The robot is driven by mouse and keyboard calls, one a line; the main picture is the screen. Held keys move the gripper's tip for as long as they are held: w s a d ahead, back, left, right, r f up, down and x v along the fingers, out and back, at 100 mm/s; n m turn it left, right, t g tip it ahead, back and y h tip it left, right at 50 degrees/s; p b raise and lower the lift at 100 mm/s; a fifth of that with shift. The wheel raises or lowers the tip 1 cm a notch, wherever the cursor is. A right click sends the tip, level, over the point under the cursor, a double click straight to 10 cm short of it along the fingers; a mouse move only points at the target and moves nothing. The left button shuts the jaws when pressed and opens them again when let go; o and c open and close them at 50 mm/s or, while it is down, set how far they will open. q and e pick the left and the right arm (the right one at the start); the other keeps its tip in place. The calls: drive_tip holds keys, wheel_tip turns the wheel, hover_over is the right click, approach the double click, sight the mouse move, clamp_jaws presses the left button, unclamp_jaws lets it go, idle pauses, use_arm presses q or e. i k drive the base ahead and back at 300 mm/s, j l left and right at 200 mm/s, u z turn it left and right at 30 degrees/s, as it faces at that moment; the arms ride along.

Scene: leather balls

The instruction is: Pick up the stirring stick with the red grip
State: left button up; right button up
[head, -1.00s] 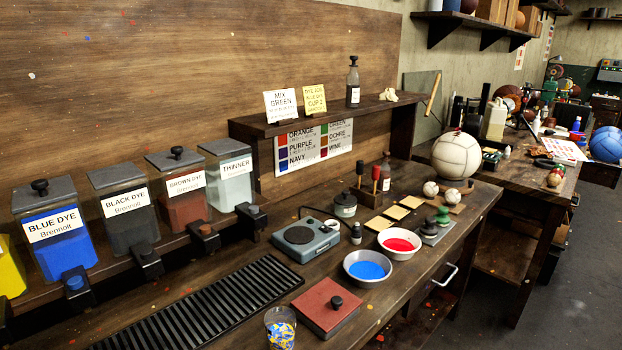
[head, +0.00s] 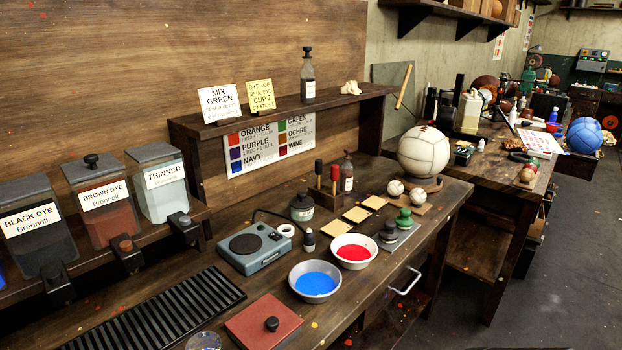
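The stirring stick with the red grip (head: 335,173) stands upright in a small dark wooden holder (head: 327,199) in the middle of the workbench. Next to it, to the left, stands a stick with a black grip (head: 318,168) in the same holder. A brown bottle with a pale label (head: 347,175) stands close behind and to the right of the red grip. Neither of my grippers shows in the head view.
A large white ball (head: 425,152) is to the right. A raised shelf (head: 280,112) runs behind.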

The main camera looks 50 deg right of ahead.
sight(334, 168)
drive_tip(key=k+l+u, duration=0.1)
drive_tip(key=l+u, duration=0.15)
drive_tip(key=l, duration=0.2)
drive_tip(key=k+l+u, duration=0.1)
drive_tip(key=l+u, duration=0.15)
drive_tip(key=l, duration=0.2)
drive_tip(key=k+l+u, duration=0.1)
drive_tip(key=l, duration=0.2)
drive_tip(key=k+l+u, duration=0.1)
drive_tip(key=l, duration=0.2)
drive_tip(key=k+l+u, duration=0.1)
drive_tip(key=k+l, duration=0.15)
drive_tip(key=l, duration=0.2)
drive_tip(key=k+l, duration=0.15)
drive_tip(key=l, duration=0.2)
drive_tip(key=k+l+u, duration=0.1)
drive_tip(key=l, duration=0.2)
drive_tip(key=k, duration=0.05)
